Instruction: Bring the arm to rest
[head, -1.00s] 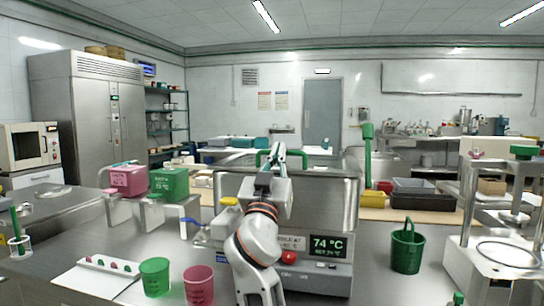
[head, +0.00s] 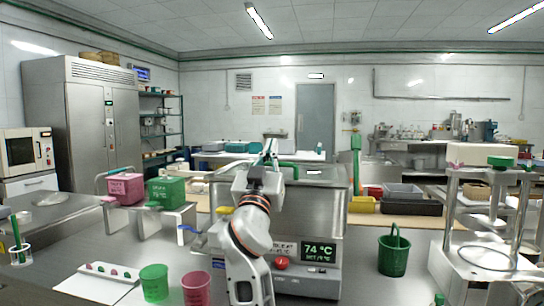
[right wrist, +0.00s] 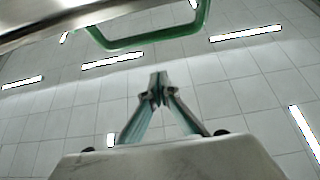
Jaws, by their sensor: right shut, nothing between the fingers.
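My right arm rises from the bottom middle of the head view, in front of a steel machine (head: 318,215) with a "74 °C" display (head: 320,251). My right gripper (head: 268,150) points up and away near the top of the machine, close to a green handle (head: 300,166). In the right wrist view the fingertips (right wrist: 158,80) meet and hold nothing. The green handle (right wrist: 145,40) shows beyond them, apart from the fingertips, with the tiled ceiling behind. My left gripper is not in view.
A pink box (head: 125,188) and a green box (head: 166,191) stand on stands at the left. A green cup (head: 154,283), a pink cup (head: 196,288) and a white tray (head: 108,271) are in front. A green bucket (head: 394,252) stands right of the machine.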

